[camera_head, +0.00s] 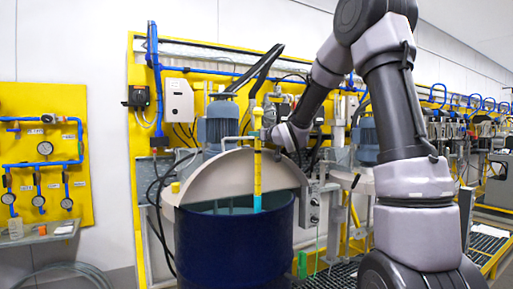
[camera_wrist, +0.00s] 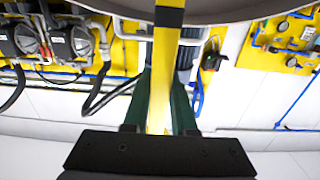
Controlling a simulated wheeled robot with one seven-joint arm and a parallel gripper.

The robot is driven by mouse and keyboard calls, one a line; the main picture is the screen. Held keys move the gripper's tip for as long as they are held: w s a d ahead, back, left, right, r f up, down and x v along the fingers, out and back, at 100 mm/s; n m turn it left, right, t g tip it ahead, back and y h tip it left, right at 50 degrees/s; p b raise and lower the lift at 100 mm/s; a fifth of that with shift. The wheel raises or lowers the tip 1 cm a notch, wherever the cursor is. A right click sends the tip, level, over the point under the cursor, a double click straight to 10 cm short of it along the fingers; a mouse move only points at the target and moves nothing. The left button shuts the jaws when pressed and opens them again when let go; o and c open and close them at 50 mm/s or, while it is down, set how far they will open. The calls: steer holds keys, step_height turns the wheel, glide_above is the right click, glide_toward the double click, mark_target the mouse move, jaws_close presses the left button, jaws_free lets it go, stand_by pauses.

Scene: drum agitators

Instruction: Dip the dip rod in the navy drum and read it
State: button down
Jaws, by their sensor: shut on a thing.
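The navy drum (camera_head: 235,250) stands in the middle of the head view, with a pale half lid (camera_head: 215,180) over its back part and its front open. The yellow dip rod (camera_head: 257,172), with dark bands, hangs upright over the open part. Its lowest stretch is teal, and its foot is at the drum's mouth; I cannot tell whether it touches the liquid. My gripper (camera_head: 262,134) is shut on the rod's upper part. In the wrist view, the green fingers of my gripper (camera_wrist: 162,85) flank the yellow rod (camera_wrist: 160,100); the rod's foot is out of sight.
A blue-grey motor (camera_head: 219,125) stands behind the lid. A yellow frame with pipes and hoses lies behind the drum. A gauge panel (camera_head: 45,150) and a small shelf (camera_head: 40,236) are at the left. More drum stations and a grated floor (camera_head: 335,272) lie to the right.

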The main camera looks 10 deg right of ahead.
step_height(320, 180, up, 13)
steer(key=shift+r, duration=0.1)
stand_by(0.4)
steer(key=v, duration=1.7)
steer(key=shift+r, duration=0.5)
steer(key=s+d+f, duration=0.2)
steer(key=s+f, duration=0.4)
steer(key=s, duration=0.1)
steer(key=shift+s+d, duration=0.2)
steer(key=shift+s, duration=0.1)
steer(key=shift+w, duration=0.1)
stand_by(0.5)
